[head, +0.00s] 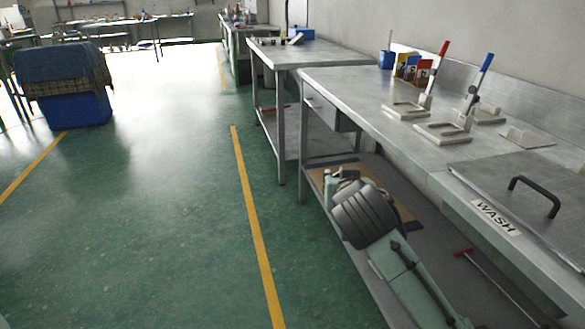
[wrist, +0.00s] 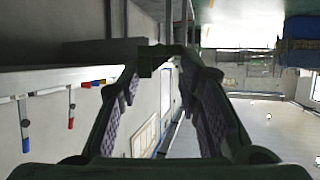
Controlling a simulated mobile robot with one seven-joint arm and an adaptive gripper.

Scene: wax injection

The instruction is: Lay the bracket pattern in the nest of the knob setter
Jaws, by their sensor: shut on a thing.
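My gripper (wrist: 168,65) is in the wrist view, its fingers reaching up the picture and shut on a small dark green angular piece (wrist: 149,62) at their tips. I take this to be the bracket pattern; its outline blends with the fingers. In the head view my arm is low beside the bench, and the gripper cannot be made out. Two lever fixtures stand on the steel bench: one with a red lever (head: 441,62), one with a blue lever (head: 482,75). Pale flat bases (head: 443,132) lie at their feet. I cannot tell which is the knob setter, and its nest is unclear.
The steel bench (head: 365,88) runs along the right wall. Coloured folders (head: 412,67) and a blue cup (head: 386,60) stand at the back.

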